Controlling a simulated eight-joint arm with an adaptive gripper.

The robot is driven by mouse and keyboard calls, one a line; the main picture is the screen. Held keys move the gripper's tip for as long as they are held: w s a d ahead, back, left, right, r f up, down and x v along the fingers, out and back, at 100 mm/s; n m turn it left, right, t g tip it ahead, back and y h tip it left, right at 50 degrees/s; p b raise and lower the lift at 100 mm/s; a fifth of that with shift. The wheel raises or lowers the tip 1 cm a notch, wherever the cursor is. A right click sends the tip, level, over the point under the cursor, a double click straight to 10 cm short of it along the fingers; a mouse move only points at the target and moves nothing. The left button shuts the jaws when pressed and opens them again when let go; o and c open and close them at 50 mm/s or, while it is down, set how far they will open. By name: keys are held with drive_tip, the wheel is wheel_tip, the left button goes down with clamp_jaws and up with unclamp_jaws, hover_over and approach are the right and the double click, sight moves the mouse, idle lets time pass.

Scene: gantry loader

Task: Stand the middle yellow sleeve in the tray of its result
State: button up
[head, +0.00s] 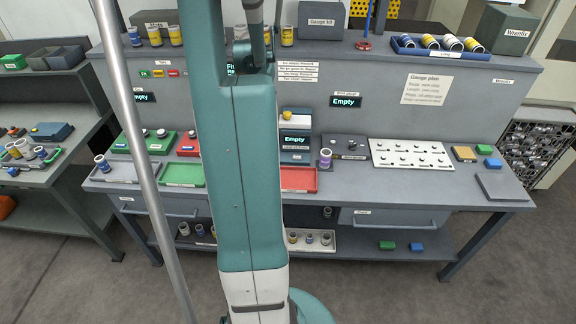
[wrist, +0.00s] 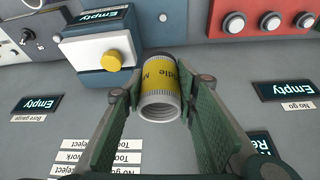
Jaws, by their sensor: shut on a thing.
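In the wrist view, my gripper (wrist: 158,108) is shut on a yellow sleeve (wrist: 158,77) with the end of "Middle" lettered on it. The sleeve has pale grey ends, and its open end faces the camera. A green-padded finger lies on each side of it. In the head view my arm hides the gripper and this sleeve. A green tray (head: 184,175) lies on the bench left of my arm and a red tray (head: 299,180) lies right of it. A grey tray (head: 125,173) holding a sleeve is farther left. The tray labels are too small to read.
A gauge box with a yellow button (wrist: 116,60) and an "Empty" display stands near the sleeve in the wrist view. A red fixture (wrist: 211,23) is at upper right there. Sleeves stand on the upper shelf.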

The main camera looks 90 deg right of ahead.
drive_tip(key=s+a+f+m+g+y+b, duration=0.1)
drive_tip(key=s+a+f+m, duration=0.2)
drive_tip(key=a+f+m, duration=0.3)
drive_tip(key=s+a+f+m+g+y+b, duration=0.2)
drive_tip(key=s+a+f+m, duration=0.2)
drive_tip(key=a, duration=0.9)
drive_tip(key=shift+s+a+f+m+g, duration=0.15)
drive_tip(key=shift+s+f+m+g, duration=0.15)
drive_tip(key=shift+f+m, duration=1)
drive_tip(key=shift+f+b, duration=0.4)
drive_tip(key=shift+f, duration=2.4)
drive_tip(key=shift+f, duration=0.1)
drive_tip(key=shift+f, duration=2)
drive_tip(key=shift+f+b, duration=0.15)
drive_tip(key=shift+b, duration=0.25)
